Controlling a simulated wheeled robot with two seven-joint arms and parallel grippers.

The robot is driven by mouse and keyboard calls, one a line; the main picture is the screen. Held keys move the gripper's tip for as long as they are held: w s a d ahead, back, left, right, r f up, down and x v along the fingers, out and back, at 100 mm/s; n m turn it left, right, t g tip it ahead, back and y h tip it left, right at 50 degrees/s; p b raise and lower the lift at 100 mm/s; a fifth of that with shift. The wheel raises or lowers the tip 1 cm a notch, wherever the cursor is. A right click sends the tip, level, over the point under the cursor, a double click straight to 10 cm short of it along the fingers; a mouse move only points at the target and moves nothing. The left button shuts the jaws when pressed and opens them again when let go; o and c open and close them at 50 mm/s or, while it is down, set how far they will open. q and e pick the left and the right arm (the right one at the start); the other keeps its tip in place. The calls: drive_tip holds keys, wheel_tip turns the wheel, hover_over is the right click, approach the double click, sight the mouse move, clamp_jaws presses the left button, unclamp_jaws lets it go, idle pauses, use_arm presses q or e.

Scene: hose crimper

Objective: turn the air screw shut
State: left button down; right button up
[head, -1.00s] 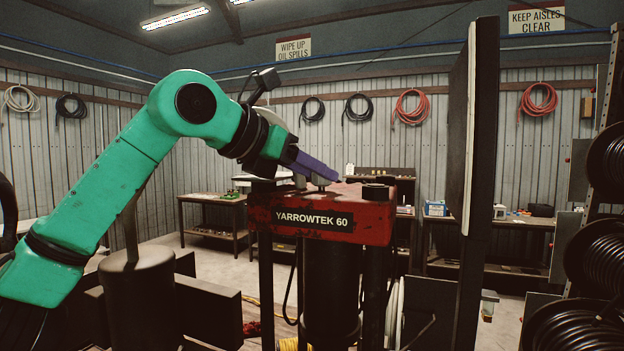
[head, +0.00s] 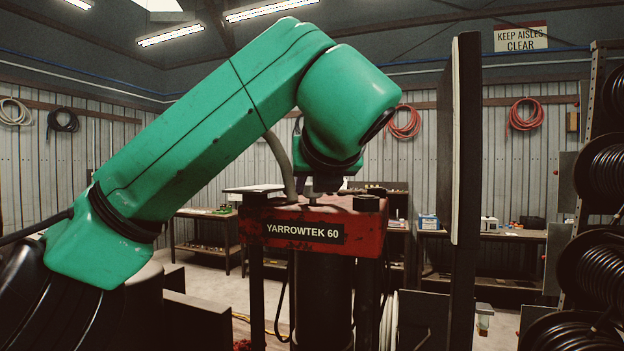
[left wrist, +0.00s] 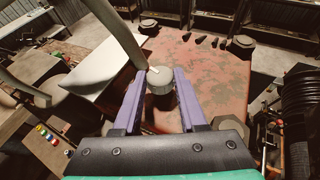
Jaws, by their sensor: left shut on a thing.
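The red press head (head: 364,240) labelled YARROWTEK 60 stands in front of me in the head view. The air screw, a grey round knob with a pale mark on its top, sits on the worn red top in the left wrist view (left wrist: 161,80). My left gripper (head: 324,184) points down at the press top; the arm hides most of its fingers in the head view. In the left wrist view the two purple fingers (left wrist: 161,88) are closed on either side of the knob. The right gripper is not in view.
A grey hose (head: 279,165) rises from the press top close beside the knob; it also shows in the left wrist view (left wrist: 119,38). Bolt heads (head: 366,203) stand on the press corners. A tall dark panel (head: 466,150) stands to the right, before hose reels (head: 600,165).

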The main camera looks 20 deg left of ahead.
use_arm(q)
drive_tip(key=shift+w+d+n+g+y+p, duration=0.15)
drive_tip(key=shift+n+g+y+p, duration=0.4)
drive_tip(key=shift+n+y, duration=0.4)
drive_tip(key=shift+f, duration=0.1)
drive_tip(key=shift+c, duration=2.3)
unclamp_jaws()
drive_tip(key=shift+w, duration=0.15)
